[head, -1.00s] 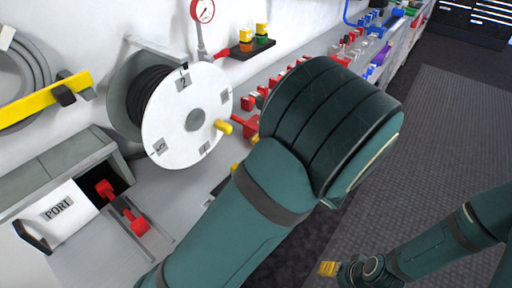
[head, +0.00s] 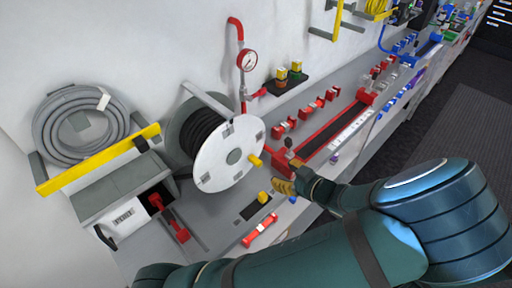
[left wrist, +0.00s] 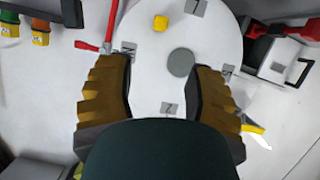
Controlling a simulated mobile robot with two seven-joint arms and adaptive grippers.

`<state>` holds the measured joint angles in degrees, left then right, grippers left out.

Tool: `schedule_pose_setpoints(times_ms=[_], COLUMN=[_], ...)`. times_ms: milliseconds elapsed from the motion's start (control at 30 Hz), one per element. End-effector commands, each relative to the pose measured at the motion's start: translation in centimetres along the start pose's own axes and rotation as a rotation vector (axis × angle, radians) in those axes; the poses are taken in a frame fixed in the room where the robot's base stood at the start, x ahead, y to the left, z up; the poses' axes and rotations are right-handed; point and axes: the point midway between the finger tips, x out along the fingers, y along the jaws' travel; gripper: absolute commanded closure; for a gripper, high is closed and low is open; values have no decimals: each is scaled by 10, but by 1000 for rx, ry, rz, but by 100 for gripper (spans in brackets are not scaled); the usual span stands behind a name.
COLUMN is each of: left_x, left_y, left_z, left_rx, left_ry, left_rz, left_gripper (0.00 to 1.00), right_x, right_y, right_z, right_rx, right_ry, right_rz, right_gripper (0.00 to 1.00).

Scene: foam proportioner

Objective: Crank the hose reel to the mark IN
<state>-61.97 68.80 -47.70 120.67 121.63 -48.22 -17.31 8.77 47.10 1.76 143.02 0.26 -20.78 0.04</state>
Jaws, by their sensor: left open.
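The hose reel has a white disc (head: 216,150) with grey labels near its rim, a grey hub (head: 234,156) and black hose (head: 203,128) behind it. I cannot read an IN mark. The yellow crank knob (head: 255,161) sticks out at the disc's right side. My left gripper (head: 283,180) is open just right of the knob, apart from it. In the left wrist view the open, empty fingers (left wrist: 160,75) face the disc (left wrist: 152,88); the knob (left wrist: 160,23) lies above, beyond the fingertips. My right gripper is not in view.
A grey coiled hose (head: 78,130) and a yellow bar (head: 100,160) are left of the reel. A grey box with a labelled front (head: 123,215) and red handle (head: 175,225) is below. A red pipe with gauge (head: 247,61) rises behind. Red fittings (head: 305,115) crowd the bench at right.

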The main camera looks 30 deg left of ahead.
Motion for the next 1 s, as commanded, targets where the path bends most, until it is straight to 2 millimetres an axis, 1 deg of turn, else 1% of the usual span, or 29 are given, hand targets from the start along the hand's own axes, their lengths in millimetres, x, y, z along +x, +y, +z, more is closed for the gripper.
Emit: schedule_pose_setpoints(times_ms=[33, 67, 167, 267, 367, 700, 900, 1000], left_x=[-2, -2, 2, 11, 26, 93, 122, 130], left_y=[1, 1, 1, 1, 1, 1, 1, 1], left_z=[-4, -4, -2, -1, -1, 0, 0, 0], left_rx=[31, 44, 69, 71, 70, 71, 69, 69], left_ry=[-7, -10, -16, -14, -12, -11, -13, -15], left_rz=[2, 2, 4, 2, 1, 2, 2, 3], left_gripper=[47, 47, 47, 47, 47, 47, 47, 47], right_x=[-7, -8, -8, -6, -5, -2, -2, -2], right_y=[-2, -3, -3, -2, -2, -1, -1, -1], right_z=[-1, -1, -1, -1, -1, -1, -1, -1], right_rx=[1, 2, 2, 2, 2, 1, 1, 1], right_ry=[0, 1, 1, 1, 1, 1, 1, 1], right_rz=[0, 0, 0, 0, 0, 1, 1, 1], right_gripper=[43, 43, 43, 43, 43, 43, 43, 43])
